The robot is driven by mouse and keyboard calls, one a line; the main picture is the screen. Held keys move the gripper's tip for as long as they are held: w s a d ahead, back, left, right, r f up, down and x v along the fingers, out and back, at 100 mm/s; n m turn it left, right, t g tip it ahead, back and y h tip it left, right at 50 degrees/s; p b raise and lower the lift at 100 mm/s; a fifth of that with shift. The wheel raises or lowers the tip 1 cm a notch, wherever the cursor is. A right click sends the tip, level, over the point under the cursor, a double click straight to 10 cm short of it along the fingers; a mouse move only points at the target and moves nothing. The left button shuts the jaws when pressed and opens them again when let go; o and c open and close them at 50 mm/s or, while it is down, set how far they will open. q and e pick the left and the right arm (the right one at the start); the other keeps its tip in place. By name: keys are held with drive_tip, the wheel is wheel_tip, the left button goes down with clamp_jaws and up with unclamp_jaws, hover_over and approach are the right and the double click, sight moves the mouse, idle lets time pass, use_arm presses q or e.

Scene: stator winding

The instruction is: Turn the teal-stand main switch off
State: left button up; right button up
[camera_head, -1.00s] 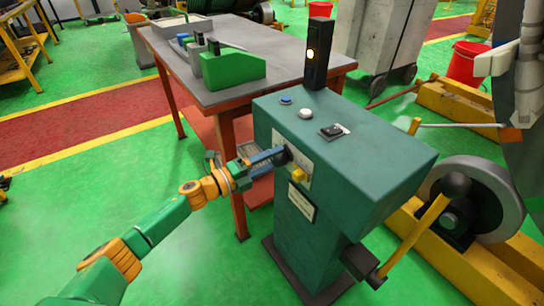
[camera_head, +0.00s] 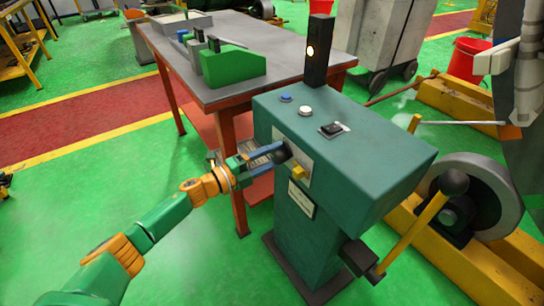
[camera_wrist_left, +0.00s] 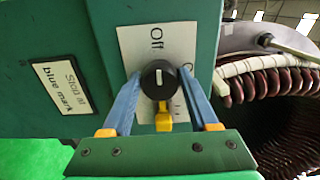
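The teal stand (camera_head: 330,180) stands right of centre in the head view. Its main switch is a black round knob (camera_wrist_left: 158,80) with a white mark pointing up in the left wrist view. The knob sits on a pale plate (camera_wrist_left: 180,45) with "Off" printed above it; another label to the right is mostly hidden. My left gripper (camera_wrist_left: 160,85) has its blue fingers on both sides of the knob, with a gap visible at least on the right. In the head view the left gripper (camera_head: 270,156) is at the stand's front face. My right gripper is not in view.
A yellow part (camera_wrist_left: 163,120) sits just below the knob. A "Stop at blue mark" label (camera_wrist_left: 60,87) is beside it. The stand top has a blue button (camera_head: 286,98), a white button (camera_head: 305,111) and a black switch (camera_head: 331,130).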

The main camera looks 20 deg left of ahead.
use_arm(q)
drive_tip(key=o, duration=0.3)
drive_tip(key=v, duration=0.7)
